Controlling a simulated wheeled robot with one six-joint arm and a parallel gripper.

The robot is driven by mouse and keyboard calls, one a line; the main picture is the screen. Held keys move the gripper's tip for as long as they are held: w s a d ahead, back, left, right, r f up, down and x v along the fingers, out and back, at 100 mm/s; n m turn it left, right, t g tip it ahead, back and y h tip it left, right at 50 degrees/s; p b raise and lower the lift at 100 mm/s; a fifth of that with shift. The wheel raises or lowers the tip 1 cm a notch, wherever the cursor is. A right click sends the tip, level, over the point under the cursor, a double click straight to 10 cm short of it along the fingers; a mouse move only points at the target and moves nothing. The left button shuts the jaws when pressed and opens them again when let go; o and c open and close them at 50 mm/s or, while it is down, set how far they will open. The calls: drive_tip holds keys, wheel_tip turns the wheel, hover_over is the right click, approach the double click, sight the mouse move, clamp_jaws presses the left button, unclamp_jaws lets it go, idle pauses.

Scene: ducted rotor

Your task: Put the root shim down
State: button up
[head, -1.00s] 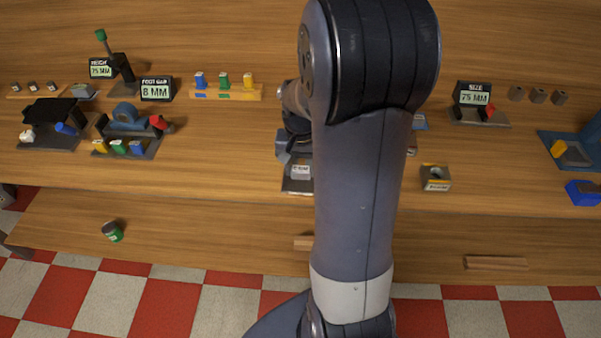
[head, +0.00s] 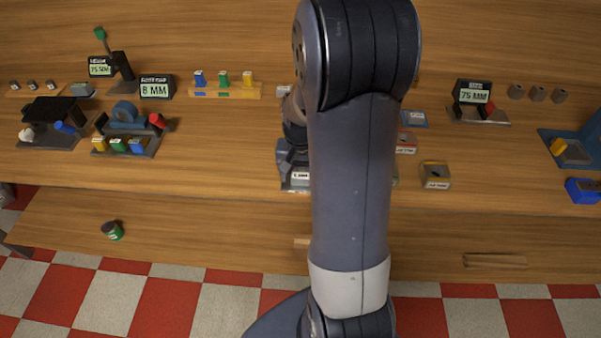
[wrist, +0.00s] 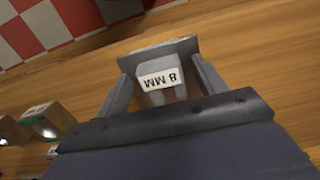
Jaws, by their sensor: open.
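My arm hides part of this area.
A "8 MM" display (head: 156,87) and a rack of coloured pegs (head: 224,90) are at the back left. The bench's front edge is close. Bare wood lies left of my gripper.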

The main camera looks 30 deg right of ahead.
sight(300, 176)
drive_tip(key=shift+r, duration=0.1)
wheel_tip(300, 176, up, 12)
idle(0.5)
wheel_tip(300, 176, down, 12)
drive_tip(key=shift+f, duration=0.2)
drive_tip(key=shift+r, duration=1.85)
